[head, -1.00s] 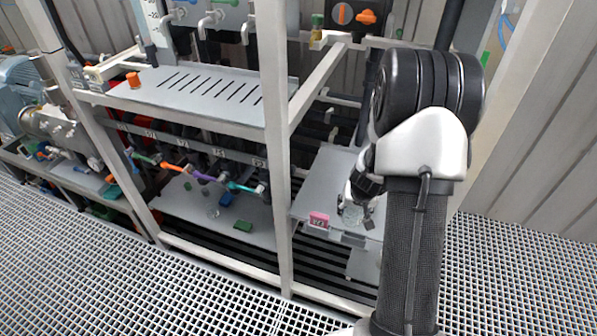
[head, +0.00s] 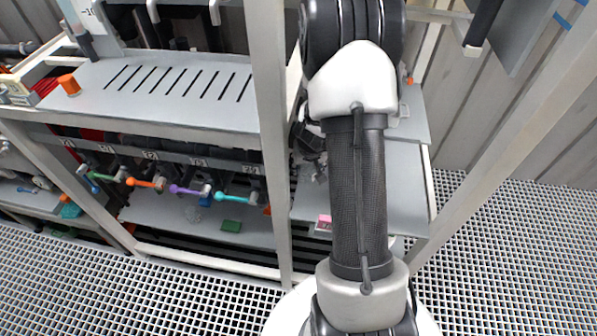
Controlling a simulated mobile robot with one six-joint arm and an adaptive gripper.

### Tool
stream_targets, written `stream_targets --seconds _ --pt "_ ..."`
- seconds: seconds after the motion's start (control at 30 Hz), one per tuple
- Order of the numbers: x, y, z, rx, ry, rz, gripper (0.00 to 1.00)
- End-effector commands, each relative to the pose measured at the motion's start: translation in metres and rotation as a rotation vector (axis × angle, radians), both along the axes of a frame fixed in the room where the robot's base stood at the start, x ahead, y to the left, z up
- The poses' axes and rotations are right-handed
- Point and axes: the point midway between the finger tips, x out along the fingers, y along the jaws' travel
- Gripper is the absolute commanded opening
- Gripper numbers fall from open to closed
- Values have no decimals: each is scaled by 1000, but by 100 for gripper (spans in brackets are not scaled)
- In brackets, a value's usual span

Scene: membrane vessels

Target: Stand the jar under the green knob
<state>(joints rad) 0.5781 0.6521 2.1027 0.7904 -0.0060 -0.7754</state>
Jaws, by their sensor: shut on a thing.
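My gripper (head: 318,172) is at the right bay, partly hidden behind my arm. It is shut on a clear jar (head: 321,177), which is small and hard to see above the grey shelf (head: 400,190). A row of taps with coloured handles runs along the left bay. The green knob (head: 103,177) is at the left of that row, then come orange, purple and teal handles. My gripper and jar are well to the right of the green knob, beyond an upright frame post.
The white post (head: 267,130) stands between the bays. Under the taps, the lower shelf (head: 160,213) holds a green block (head: 232,226) and a small clear object (head: 194,214). A pink item (head: 324,222) is at the right shelf's front. A slotted shelf (head: 150,95) overhangs the taps.

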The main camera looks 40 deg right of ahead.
Motion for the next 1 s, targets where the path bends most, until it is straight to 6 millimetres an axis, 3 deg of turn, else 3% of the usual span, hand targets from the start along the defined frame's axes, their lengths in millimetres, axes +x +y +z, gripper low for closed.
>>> stream_targets --seconds 0.27,0.6,1.0 --pt "0 -1 -14 -2 -2 -4 28" --pt "-2 -3 -56 -1 -2 -12 28" --pt "-2 -3 -57 -2 -2 -12 28"
